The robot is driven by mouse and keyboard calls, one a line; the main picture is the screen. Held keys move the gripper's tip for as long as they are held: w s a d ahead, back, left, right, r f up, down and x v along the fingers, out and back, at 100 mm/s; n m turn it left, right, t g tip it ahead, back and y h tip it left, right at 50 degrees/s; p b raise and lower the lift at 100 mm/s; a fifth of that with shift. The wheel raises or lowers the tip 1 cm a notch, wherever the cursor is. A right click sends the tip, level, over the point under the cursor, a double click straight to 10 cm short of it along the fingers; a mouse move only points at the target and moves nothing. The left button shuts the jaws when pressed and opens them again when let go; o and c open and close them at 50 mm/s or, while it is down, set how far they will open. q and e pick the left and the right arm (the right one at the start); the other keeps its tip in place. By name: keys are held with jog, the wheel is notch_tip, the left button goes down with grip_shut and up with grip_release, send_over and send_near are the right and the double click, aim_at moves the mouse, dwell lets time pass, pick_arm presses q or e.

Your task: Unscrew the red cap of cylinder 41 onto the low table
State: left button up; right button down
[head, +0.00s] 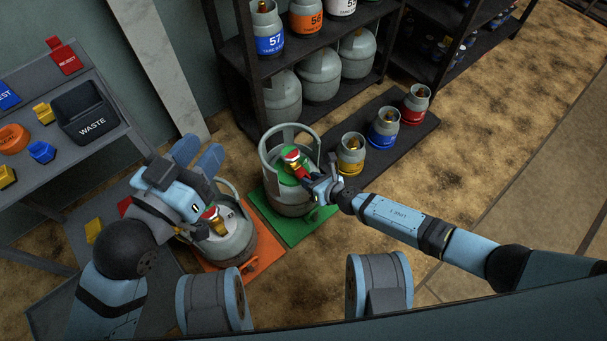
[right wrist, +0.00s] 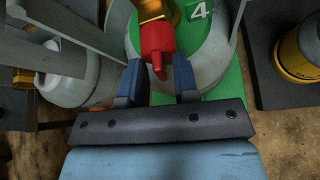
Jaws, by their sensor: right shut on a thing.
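A grey cylinder (head: 277,199) with a collar stands on a green scale (head: 308,229). The right wrist view shows a white digit 4 on its green top; any further digit is hidden. Its red cap (right wrist: 157,40) sits at the gold valve (right wrist: 153,11), between the fingers of my right gripper (right wrist: 160,77). That gripper (head: 311,177) is shut on the red cap, inside the collar's opening. My left gripper (head: 197,157) has its two fingers apart with nothing seen between them. It is above and left of a second grey cylinder (head: 238,243) on an orange scale (head: 263,256).
A dark low table (head: 408,141) holds yellow (head: 350,157), blue (head: 383,129) and red (head: 415,104) small cylinders. A shelf rack (head: 245,75) with more cylinders stands behind. At left, a bench carries a black WASTE bin (head: 85,113) and coloured blocks. Floor at right is clear.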

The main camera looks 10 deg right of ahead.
jog(key=shift+w+a+r, duration=0.1)
jog(key=shift+w+a, duration=0.05)
jog(key=shift+r+n+t+h+p, duration=0.15)
jog(key=shift+n+t+h+p, duration=0.15)
jog(key=shift+p, duration=0.25)
jog(key=shift+a+n+t+h+p, duration=0.15)
jog(key=shift+n+t+h+p, duration=0.15)
jog(key=shift+n+h+p, duration=0.3)
jog(key=shift+a+n+p, duration=0.1)
jog(key=shift+n+p, duration=0.2)
jog(key=shift+p, duration=0.05)
jog(key=shift+n+t+h+p, duration=0.35)
jog(key=shift+n+t+h, duration=0.15)
jog(key=shift+a+n, duration=0.15)
jog(key=shift+n, duration=0.15)
jog(key=shift+f, duration=0.2)
